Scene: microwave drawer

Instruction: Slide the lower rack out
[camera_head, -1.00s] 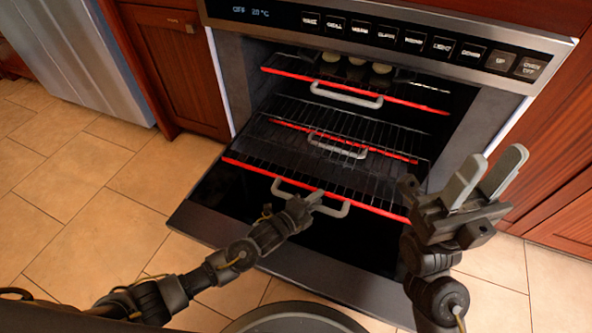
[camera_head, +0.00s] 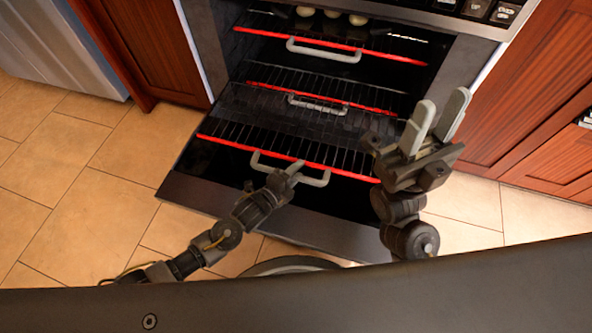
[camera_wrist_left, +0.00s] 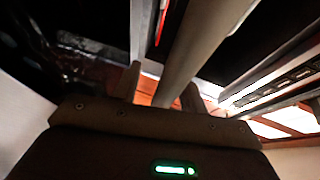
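The lower rack (camera_head: 230,141) has a red front edge and a grey loop handle (camera_head: 318,180). It stands out from the oven cavity, above the open door. My left gripper (camera_head: 293,168) is at the middle of this handle.
The middle rack (camera_head: 280,78) and upper rack (camera_head: 262,22) also have red front edges and grey handles. Pale round items (camera_head: 331,14) sit on the upper rack. The dark oven door (camera_head: 205,203) lies open below. Wooden cabinets (camera_head: 545,80) flank the oven; tiled floor (camera_head: 70,190) is clear on the left.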

